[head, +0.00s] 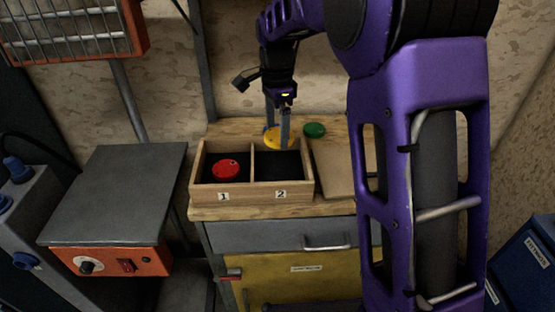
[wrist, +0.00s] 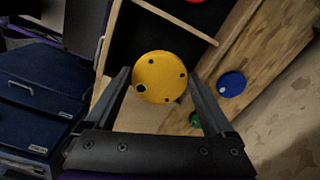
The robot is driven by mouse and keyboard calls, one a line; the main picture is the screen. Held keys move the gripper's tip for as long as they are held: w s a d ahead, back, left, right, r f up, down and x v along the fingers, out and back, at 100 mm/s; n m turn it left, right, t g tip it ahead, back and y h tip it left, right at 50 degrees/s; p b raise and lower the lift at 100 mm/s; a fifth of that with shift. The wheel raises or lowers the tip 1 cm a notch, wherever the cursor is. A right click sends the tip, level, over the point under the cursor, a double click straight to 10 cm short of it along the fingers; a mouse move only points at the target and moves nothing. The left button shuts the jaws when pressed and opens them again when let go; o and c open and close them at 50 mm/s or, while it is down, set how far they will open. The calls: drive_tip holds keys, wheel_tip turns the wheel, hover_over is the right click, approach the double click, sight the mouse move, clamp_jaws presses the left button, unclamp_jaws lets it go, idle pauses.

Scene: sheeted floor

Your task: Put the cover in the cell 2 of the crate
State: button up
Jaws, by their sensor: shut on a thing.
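The yellow round cover (head: 271,139), with several small dark holes, is in my gripper (head: 278,141). In the wrist view the cover (wrist: 160,73) sits between the two fingertips (wrist: 159,78). The wooden crate (head: 252,196) stands on the cabinet top, with cells labelled 1 and 2. Cell 2 (head: 283,169), on the right, shows a bare dark floor. In the head view, the cover appears above the rear edge of cell 2; its exact height is hard to tell. A red disc (head: 227,169) lies in cell 1.
A green disc (head: 315,130) lies on the wooden top behind the crate. A blue disc (wrist: 232,84) shows in the wrist view. A brown board (head: 337,165) lies right of the crate. A grey-topped orange unit (head: 110,190) stands to the left.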

sight(277, 171)
wheel_tip(277, 171, down, 10)
drive_tip(key=shift+s+r+b, duration=0.1)
drive_tip(key=shift+r+b, duration=0.1)
drive_tip(key=shift+b, duration=0.6)
drive_tip(key=o, duration=1.5)
drive_tip(key=shift+f, duration=0.15)
wheel_tip(277, 171, up, 12)
drive_tip(key=shift+r+p, duration=0.15)
drive_tip(key=shift+p, duration=0.9)
